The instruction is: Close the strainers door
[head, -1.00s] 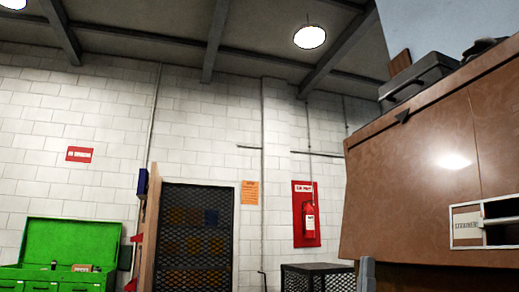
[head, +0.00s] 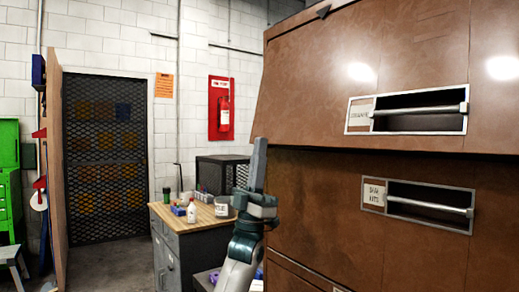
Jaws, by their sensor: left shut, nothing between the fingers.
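The strainers door (head: 330,95) is the upper brown panel of the cabinet at the right. It has a recessed bar handle (head: 420,110) with a small label at its left, too blurred to read surely. Its lower edge juts out a little past the lower panel, so it looks tilted slightly open. My left gripper (head: 258,160) points upward just left of the cabinet, below the door's lower left corner. Its fingers are together and empty; I cannot tell whether they touch the door. My right gripper is not in view.
Below is another brown panel (head: 320,200) with its own bar handle (head: 430,204). A wood-topped workbench (head: 205,217) with bottles stands left of my gripper. A dark mesh door (head: 105,150) and a fire extinguisher (head: 224,108) are behind. Floor at left centre is clear.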

